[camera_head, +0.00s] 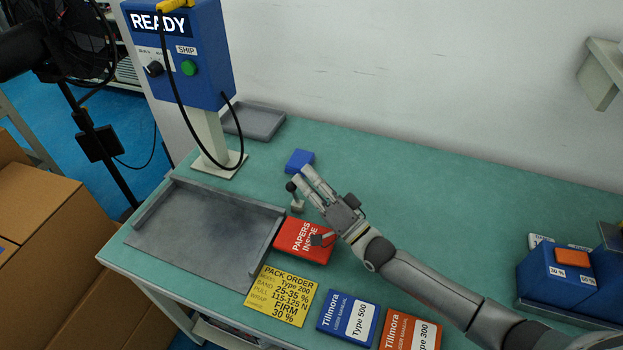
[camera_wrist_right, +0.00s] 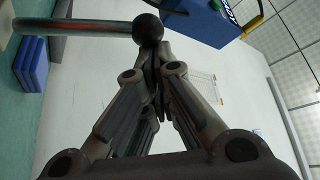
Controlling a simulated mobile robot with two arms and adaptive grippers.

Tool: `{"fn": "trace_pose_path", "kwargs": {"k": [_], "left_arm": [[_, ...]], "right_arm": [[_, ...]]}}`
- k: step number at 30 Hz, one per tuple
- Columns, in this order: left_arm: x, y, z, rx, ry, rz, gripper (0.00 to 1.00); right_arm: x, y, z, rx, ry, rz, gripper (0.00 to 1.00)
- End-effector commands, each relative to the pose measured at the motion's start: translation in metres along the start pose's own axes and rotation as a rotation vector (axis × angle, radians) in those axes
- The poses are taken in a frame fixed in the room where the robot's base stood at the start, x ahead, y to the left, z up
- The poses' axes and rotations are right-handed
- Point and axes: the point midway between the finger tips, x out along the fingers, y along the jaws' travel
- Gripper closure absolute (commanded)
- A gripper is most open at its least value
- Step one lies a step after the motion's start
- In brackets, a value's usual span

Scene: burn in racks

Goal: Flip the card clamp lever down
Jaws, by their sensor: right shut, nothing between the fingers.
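The card clamp lever shows in the right wrist view as a metal rod (camera_wrist_right: 85,27) with a black ball knob (camera_wrist_right: 147,28). This view is turned on its side, and the rod stands about upright from the bench. In the head view the knob (camera_head: 291,186) is at the left of my right gripper's fingers, above a small light base (camera_head: 297,205). My right gripper (camera_head: 305,172) is shut and empty; its fingertips (camera_wrist_right: 158,62) are close beside the knob. I cannot tell whether they touch it. My left gripper is not in view.
A blue block (camera_head: 299,161) lies just beyond the fingertips. A grey tray (camera_head: 150,245) is at the left, and a red card pack (camera_head: 302,240) lies below the gripper. A blue READY station (camera_head: 195,80) stands at the back left. The bench's middle right is clear.

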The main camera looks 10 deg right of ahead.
Motion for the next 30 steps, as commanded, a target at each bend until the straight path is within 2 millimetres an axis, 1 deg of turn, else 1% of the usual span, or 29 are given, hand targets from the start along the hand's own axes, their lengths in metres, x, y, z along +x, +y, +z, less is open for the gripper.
{"fn": "trace_pose_path", "kwargs": {"k": [1,3,9,15,21,30], "left_arm": [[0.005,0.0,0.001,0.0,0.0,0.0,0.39],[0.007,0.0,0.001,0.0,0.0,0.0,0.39],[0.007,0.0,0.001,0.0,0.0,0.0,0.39],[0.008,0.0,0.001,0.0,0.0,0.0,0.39],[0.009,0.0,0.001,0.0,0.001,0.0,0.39],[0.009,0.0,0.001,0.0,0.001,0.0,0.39]], "right_arm": [[-0.003,-0.001,0.005,-0.027,-0.001,-0.017,1.0],[-0.006,-0.005,0.01,-0.019,-0.001,-0.012,1.0],[-0.012,-0.012,0.021,-0.019,-0.001,-0.011,1.0],[-0.017,-0.016,0.029,-0.018,-0.001,-0.01,1.0],[-0.02,-0.017,0.034,-0.019,-0.001,-0.01,1.0],[-0.021,-0.017,0.036,-0.019,-0.001,-0.01,1.0]]}}
